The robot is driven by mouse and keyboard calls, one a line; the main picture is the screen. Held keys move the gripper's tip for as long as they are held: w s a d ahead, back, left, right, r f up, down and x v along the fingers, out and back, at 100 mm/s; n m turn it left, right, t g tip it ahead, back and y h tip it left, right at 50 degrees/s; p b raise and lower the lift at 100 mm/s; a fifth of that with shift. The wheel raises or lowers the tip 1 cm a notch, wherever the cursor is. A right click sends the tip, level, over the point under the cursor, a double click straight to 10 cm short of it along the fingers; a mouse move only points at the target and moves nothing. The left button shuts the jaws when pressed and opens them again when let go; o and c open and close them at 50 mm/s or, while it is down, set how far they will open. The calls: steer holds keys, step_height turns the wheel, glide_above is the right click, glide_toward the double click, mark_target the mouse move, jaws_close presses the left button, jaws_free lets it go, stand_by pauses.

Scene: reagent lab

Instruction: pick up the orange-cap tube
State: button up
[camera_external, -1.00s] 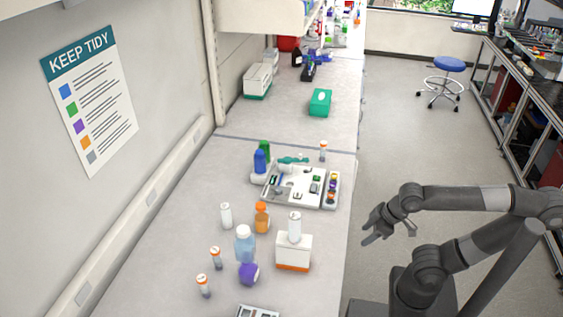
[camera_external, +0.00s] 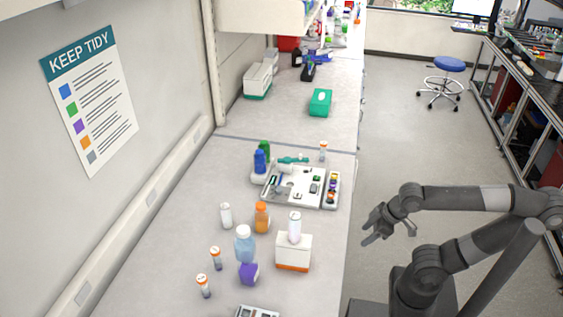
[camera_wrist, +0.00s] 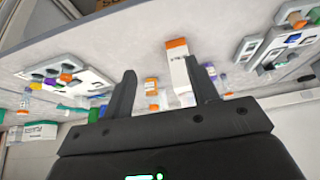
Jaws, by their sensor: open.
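Several small white tubes with orange caps stand on the bench in the external view. One tube (camera_external: 323,150) is beyond the tray near the bench's right edge. Two others, a tube (camera_external: 216,258) and a nearer tube (camera_external: 204,286), stand at the front left. I cannot tell which one the task names. My gripper (camera_external: 376,228) is open and empty, off the bench's right side and well apart from all the tubes. In the wrist view, my gripper's two fingers (camera_wrist: 160,66) are spread, with bench items farther off beyond them.
A white box with an orange base (camera_external: 293,254), an orange bottle (camera_external: 262,218), a light blue bottle (camera_external: 244,245) and a white bottle (camera_external: 226,215) crowd the near bench. A grey tray (camera_external: 282,202) lies behind them. A green box (camera_external: 320,102) is farther back.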

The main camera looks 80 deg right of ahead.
steer(key=w+d+r+m+h, duration=0.1)
steer(key=w+d+r+m, duration=0.3)
steer(key=w+d, duration=0.6)
steer(key=m+g+h, duration=0.2)
steer(key=m+g, duration=0.1)
steer(key=m, duration=0.2)
glide_above(323, 150)
steer(key=s, duration=0.3)
step_height(323, 150, down, 9)
steer(key=x, duration=0.6)
steer(key=w+a+x, duration=0.1)
steer(key=x, duration=0.2)
steer(key=shift+d+f, duration=0.15)
steer(key=shift+f, duration=0.25)
steer(key=shift+t, duration=0.3)
steer(key=c, duration=1)
